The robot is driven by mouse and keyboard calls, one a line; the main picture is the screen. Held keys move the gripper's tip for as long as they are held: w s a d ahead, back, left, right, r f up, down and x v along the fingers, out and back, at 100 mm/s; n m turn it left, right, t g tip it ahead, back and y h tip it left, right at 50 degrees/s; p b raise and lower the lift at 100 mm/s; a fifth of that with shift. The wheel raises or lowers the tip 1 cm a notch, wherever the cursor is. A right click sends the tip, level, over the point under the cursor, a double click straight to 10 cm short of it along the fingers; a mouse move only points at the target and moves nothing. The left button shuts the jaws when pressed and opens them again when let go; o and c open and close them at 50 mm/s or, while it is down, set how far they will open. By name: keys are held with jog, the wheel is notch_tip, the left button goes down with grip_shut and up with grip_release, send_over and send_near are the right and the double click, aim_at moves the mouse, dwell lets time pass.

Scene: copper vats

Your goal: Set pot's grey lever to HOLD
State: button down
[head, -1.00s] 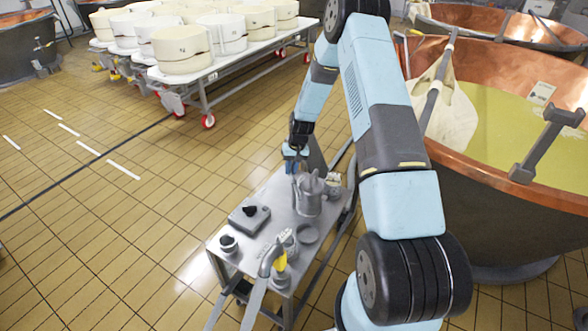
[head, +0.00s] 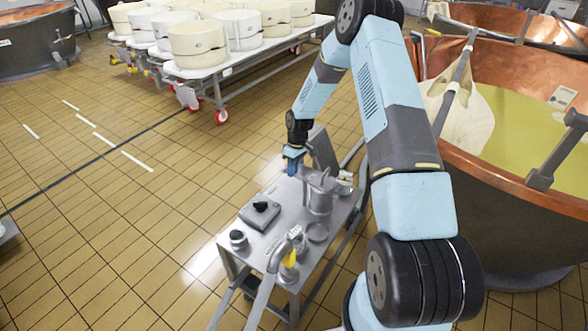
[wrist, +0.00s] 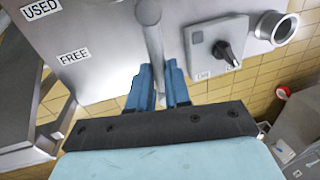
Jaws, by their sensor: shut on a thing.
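The grey pot (head: 319,192) stands on a small metal cart (head: 270,250) in the head view. My gripper (head: 292,172) with blue fingers is at the pot's upper left. In the wrist view my gripper (wrist: 158,88) is shut on a slim grey bar, which appears to be the pot's grey lever (wrist: 152,45). The lever runs up from between the fingers to a rounded end. No HOLD marking can be read.
A grey box with a black knob (wrist: 222,45) and a round metal cup (wrist: 277,28) are near the fingers. Plates marked USED (wrist: 41,9) and FREE (wrist: 74,56) show too.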

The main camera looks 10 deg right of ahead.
jog(key=shift+s+n, duration=0.1)
jog(key=shift+n, duration=0.2)
jog(key=c, duration=1.1)
grip_release()
jog(key=shift+a, duration=0.1)
jog(key=r, duration=0.4)
jog(key=w+d+r, duration=0.1)
jog(key=r, duration=0.4)
jog(key=w+d+r, duration=0.1)
jog(key=r, duration=0.3)
jog(key=shift+r, duration=0.2)
